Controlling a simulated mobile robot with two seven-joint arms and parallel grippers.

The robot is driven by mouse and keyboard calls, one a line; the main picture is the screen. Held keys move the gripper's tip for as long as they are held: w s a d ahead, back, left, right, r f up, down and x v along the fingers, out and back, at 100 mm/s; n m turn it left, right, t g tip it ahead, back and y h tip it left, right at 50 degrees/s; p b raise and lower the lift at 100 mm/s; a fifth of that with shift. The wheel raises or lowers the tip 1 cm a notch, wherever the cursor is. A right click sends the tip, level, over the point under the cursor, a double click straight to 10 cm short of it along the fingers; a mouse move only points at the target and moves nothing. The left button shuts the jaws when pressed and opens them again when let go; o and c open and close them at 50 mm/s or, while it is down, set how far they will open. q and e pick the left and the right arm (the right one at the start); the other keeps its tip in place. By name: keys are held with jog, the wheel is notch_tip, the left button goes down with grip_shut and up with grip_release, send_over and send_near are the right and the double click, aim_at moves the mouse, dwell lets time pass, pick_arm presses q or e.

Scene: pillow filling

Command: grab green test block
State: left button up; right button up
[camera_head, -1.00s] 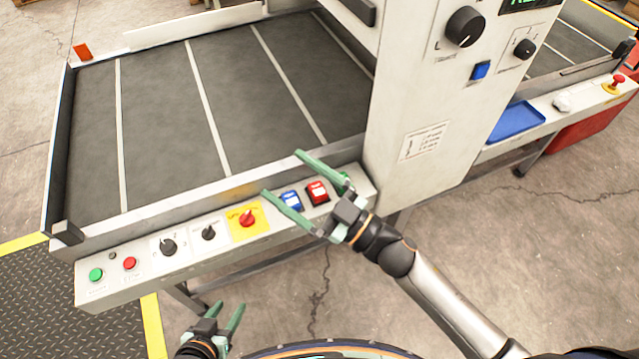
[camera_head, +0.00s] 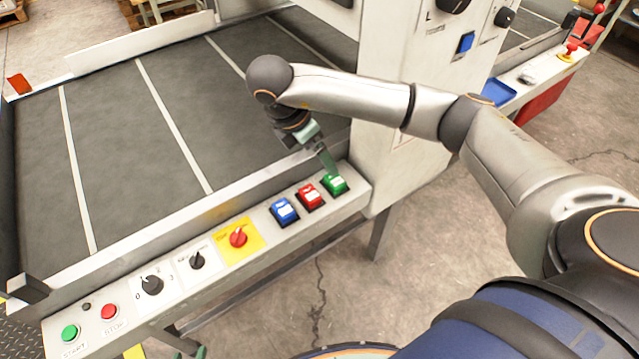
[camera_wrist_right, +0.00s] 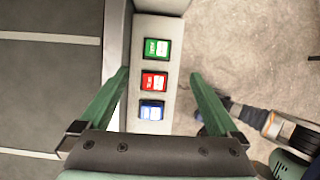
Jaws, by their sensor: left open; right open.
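The green test block (camera_head: 335,185) sits in a dark holder at the right end of the machine's control panel. It also shows in the right wrist view (camera_wrist_right: 157,48), near the top and just beyond the fingertips. One finger appears close to the block in the head view; contact cannot be told. Only green tips of my left gripper (camera_head: 190,352) show at the bottom edge, open.
A red block (camera_head: 310,196) and a blue block (camera_head: 284,210) sit in a row beside the green one. Left of them are a red knob (camera_head: 238,237) on a yellow plate, black dials and buttons. The white machine housing (camera_head: 385,150) rises close on the right.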

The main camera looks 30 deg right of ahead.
jog(key=b, duration=0.2)
send_near(333, 180)
jog(key=shift+s+d+f+b, duration=0.1)
jog(key=shift+d+f+b, duration=0.1)
jog(key=shift+d+f, duration=0.35)
jog(key=shift+s+d+f+b, duration=0.15)
jog(key=shift+d+f, duration=0.15)
jog(key=shift+f, duration=0.35)
jog(key=shift+d+f, duration=0.1)
jog(key=shift+f, duration=0.15)
jog(key=x, duration=0.4)
jog(key=shift+w+a+f, duration=0.25)
jog(key=shift+w+f, duration=0.05)
jog(key=shift+f, duration=0.25)
jog(key=shift+d+f, duration=0.1)
jog(key=shift+f, duration=0.1)
pick_arm(q)
jog(key=shift+d+f, duration=0.2)
jog(key=shift+f, duration=0.4)
jog(key=shift+d+f, duration=0.15)
jog(key=shift+f, duration=0.45)
pick_arm(e)
jog(key=shift+c, duration=0.4)
jog(key=c, duration=1.3)
pick_arm(q)
jog(key=shift+w+r, duration=0.15)
jog(key=shift+w, duration=0.05)
pick_arm(e)
jog(key=shift+c, duration=0.4)
